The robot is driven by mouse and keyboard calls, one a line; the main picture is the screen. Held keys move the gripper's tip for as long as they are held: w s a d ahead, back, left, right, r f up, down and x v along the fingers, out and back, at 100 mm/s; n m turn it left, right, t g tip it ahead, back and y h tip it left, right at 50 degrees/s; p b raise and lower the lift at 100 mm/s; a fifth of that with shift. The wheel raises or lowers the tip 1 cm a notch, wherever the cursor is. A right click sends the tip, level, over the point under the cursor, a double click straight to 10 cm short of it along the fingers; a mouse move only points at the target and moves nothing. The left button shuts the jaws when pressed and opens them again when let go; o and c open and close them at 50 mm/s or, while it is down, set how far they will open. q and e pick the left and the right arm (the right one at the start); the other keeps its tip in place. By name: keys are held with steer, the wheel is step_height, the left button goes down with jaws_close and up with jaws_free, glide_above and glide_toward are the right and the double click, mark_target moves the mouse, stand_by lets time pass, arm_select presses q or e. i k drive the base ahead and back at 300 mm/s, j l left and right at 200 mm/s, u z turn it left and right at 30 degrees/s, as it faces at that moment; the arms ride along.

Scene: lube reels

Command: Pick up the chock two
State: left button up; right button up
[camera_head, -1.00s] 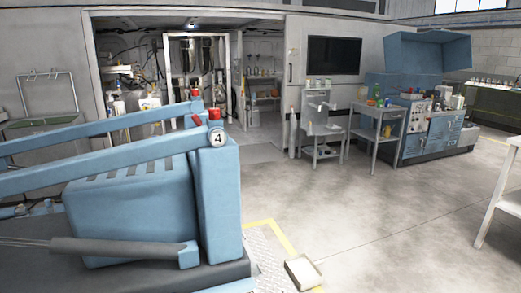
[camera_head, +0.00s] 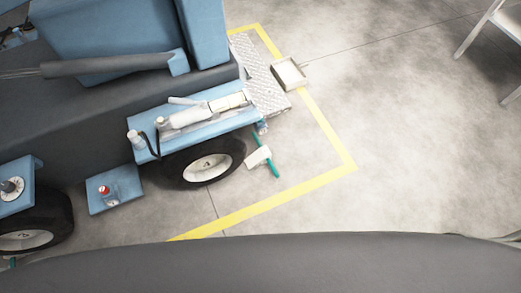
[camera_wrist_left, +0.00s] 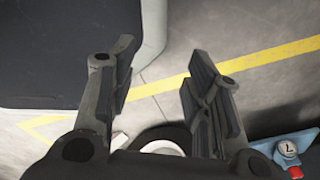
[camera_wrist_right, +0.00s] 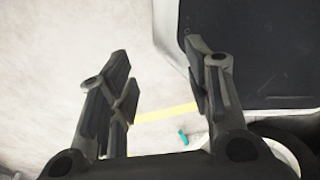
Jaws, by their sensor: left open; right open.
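A white block (camera_head: 258,156) with a teal bar (camera_head: 268,160) lies on the floor just right of the nearer cart wheel in the head view. It looks like a wheel chock, but I cannot read a number on it. A small teal piece (camera_wrist_right: 183,137) shows on the floor in the right wrist view, perhaps the same bar. My left gripper (camera_wrist_left: 160,70) is open and empty in its wrist view. My right gripper (camera_wrist_right: 160,70) is open and empty in its wrist view. Neither gripper shows in the head view.
The blue-and-grey cart (camera_head: 100,110) fills the left, with black wheels (camera_head: 208,163). A metal tread plate (camera_head: 262,80) and a pale dustpan-like tray (camera_head: 289,74) are beyond the chock. Yellow floor tape (camera_head: 330,172) borders the cart. Open floor extends to the right.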

mark_target(263, 155)
steer(key=l+u, duration=0.1)
steer(key=u, duration=1.1)
steer(key=l+u, duration=0.85)
steer(key=l, duration=0.2)
steer(key=k+l+u, duration=0.1)
steer(key=l+u, duration=0.3)
steer(key=k+l+u, duration=0.2)
steer(key=l+u, duration=0.2)
steer(key=l, duration=0.15)
